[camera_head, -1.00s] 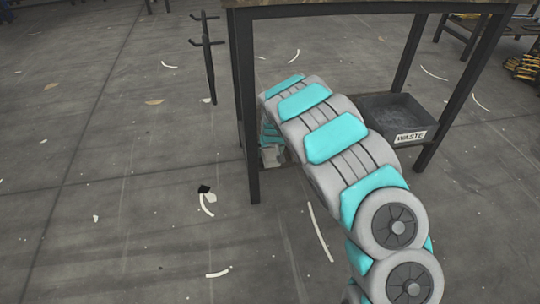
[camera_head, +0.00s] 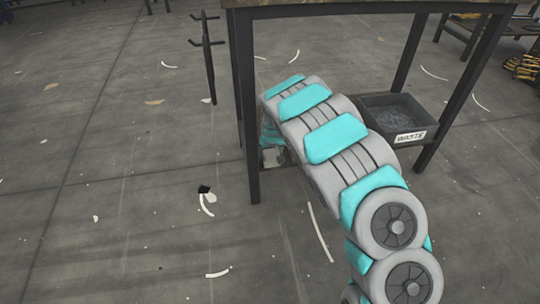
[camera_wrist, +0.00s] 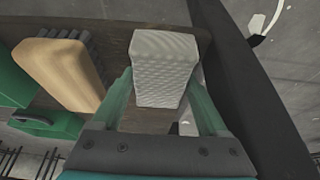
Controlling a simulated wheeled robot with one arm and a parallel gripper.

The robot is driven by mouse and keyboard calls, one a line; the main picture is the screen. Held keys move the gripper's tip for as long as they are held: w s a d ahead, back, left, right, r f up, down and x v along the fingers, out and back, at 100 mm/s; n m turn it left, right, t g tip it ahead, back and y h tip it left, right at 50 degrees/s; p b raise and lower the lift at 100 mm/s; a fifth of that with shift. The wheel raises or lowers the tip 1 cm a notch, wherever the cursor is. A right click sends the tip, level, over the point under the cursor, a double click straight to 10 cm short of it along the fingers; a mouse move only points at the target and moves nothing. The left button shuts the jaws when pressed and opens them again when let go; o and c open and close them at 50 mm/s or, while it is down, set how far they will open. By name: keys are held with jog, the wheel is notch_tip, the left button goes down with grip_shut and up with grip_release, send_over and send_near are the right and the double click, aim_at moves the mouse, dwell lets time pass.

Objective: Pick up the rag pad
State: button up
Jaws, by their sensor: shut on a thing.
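The rag pad (camera_wrist: 163,62) is a pale, textured block in the wrist view, between the two green fingers of my gripper (camera_wrist: 164,95). My gripper is shut on it, with a finger against each side. The pad is over a dark brown surface (camera_wrist: 110,32); I cannot tell whether it touches that surface. In the head view my arm reaches under the table, and the pad is hidden there.
A wooden-backed brush (camera_wrist: 62,70) and a green box-like object (camera_wrist: 50,122) are left of the pad. A black table leg (camera_head: 243,110) stands close to my arm. A grey waste bin (camera_head: 398,112) sits right of my arm. Open floor lies to the left.

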aim_at(270, 153)
jog(key=shift+r, duration=0.45)
notch_tip(270, 153, up, 4)
jog(key=shift+f, duration=0.25)
jog(key=shift+s+d+f, duration=0.1)
jog(key=shift+s+f, duration=0.05)
jog(key=shift+s, duration=0.4)
jog(key=s+d, duration=0.2)
jog(key=s, duration=0.6)
jog(key=s+d, duration=0.2)
jog(key=s, duration=0.6)
jog(key=shift+d+p, duration=0.3)
jog(key=shift+d, duration=0.05)
jog(key=shift+s, duration=0.1)
